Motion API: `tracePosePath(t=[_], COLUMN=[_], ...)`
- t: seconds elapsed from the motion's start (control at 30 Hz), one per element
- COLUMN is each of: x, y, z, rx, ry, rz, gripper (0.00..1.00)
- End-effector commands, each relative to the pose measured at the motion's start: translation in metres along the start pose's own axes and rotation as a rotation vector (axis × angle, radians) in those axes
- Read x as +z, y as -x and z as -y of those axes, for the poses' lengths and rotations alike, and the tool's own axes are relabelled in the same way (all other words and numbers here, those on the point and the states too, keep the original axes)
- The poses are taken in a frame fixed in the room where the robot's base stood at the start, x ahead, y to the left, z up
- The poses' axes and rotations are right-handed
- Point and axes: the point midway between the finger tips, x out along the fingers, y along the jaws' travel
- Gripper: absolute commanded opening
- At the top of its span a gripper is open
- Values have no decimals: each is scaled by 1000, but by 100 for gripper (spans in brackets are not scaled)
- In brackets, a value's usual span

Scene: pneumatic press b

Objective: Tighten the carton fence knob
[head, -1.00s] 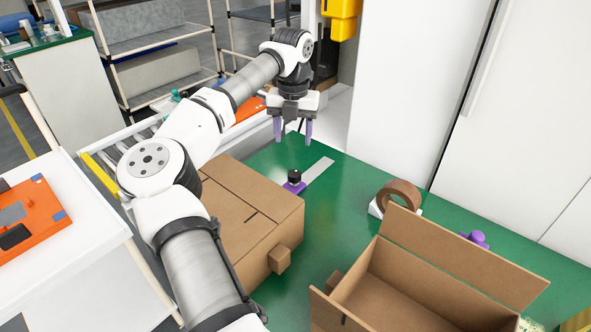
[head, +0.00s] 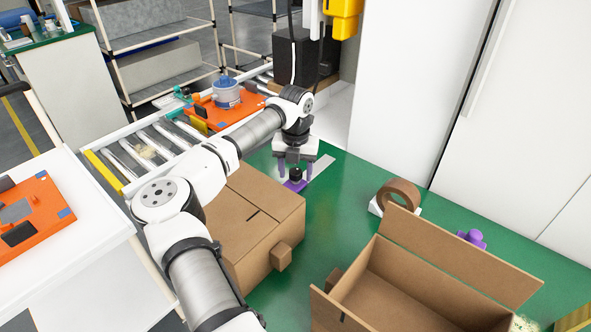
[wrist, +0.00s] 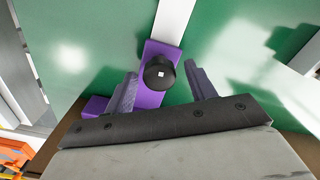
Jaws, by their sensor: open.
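The carton fence knob is a small black round knob (head: 296,174) on a purple block (head: 293,187) beside a pale strip on the green table. In the wrist view the black knob (wrist: 159,73) has a white square mark on top and sits on the purple block (wrist: 152,98). My gripper (head: 296,168) is just above the knob, pointing down. In the wrist view my gripper (wrist: 162,85) is open, with one purple finger on each side of the knob. The knob appears nearer the left finger; whether either finger touches it I cannot tell.
A closed carton (head: 243,222) stands left of the knob, near my arm. An open carton (head: 415,280) is at the front right, with a tape roll (head: 399,195) behind it. A roller conveyor (head: 150,145) lies left. Green table (head: 345,215) is clear right of the knob.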

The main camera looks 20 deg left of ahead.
Motion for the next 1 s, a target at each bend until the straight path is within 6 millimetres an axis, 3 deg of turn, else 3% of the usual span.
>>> tracePosePath(t=[0.03,0.4,0.73,1.0], x=[0,0,0,1], y=[0,0,0,0], z=[0,0,0,-1], rx=[0,-1,-1,0], ry=[0,0,-58,-242], rz=[0,0,-1,1], gripper=[55,11,11,11])
